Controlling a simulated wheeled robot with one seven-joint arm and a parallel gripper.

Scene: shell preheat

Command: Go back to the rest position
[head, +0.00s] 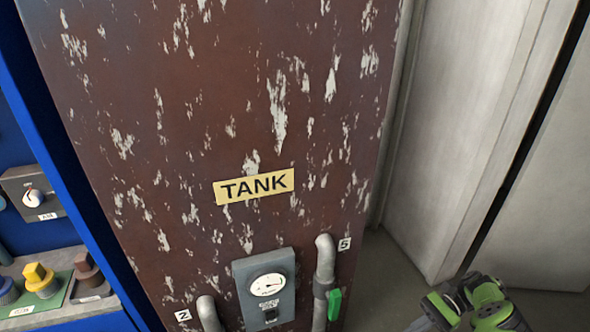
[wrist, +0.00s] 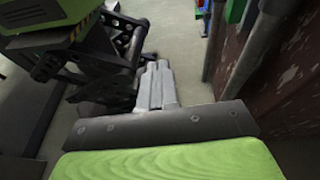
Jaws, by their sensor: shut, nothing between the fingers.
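My gripper (wrist: 158,72) points away from the camera in the wrist view. Its two grey fingers are together, with nothing visible between them. In the head view, part of my green and black arm shows at the bottom right, beside the lower right of the tank; the fingertips cannot be made out there. The rusty brown tank (head: 200,110) with peeling paint fills the middle of the head view and carries a yellow TANK label (head: 254,187).
A gauge box (head: 266,289) sits low on the tank between two grey pipes; the right pipe (head: 325,265) has a green valve handle (head: 334,304). A blue panel with knobs (head: 37,279) stands at left. Pale walls (head: 455,120) stand at right. Bare floor (wrist: 195,80) shows around my gripper.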

